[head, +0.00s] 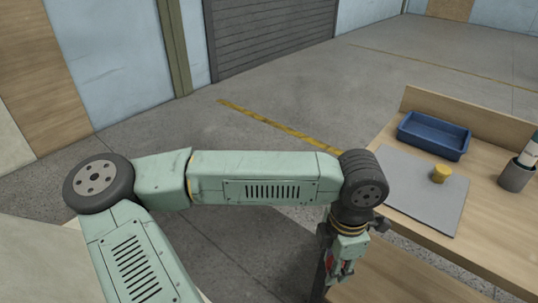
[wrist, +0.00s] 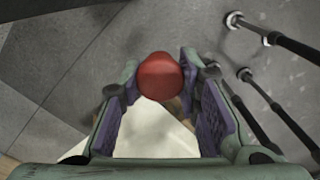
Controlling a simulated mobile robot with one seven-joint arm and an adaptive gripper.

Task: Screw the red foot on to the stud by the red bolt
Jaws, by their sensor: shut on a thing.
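My gripper (head: 335,272) hangs below my wrist at the lower middle of the head view, beside the wooden bench. In the wrist view its two purple-padded fingers (wrist: 160,85) are shut on the red foot (wrist: 160,77), a rounded red piece at the fingertips. A little red also shows between the fingers in the head view, mostly covered by them. I cannot make out the stud or the red bolt in either view.
The wooden bench (head: 490,215) at right bears a grey mat (head: 405,190), a yellow piece (head: 441,173), a blue tray (head: 433,137) and a grey cup (head: 515,177). Dark rods with pale round ends (wrist: 275,107) stand right of my fingers. The floor beyond is open.

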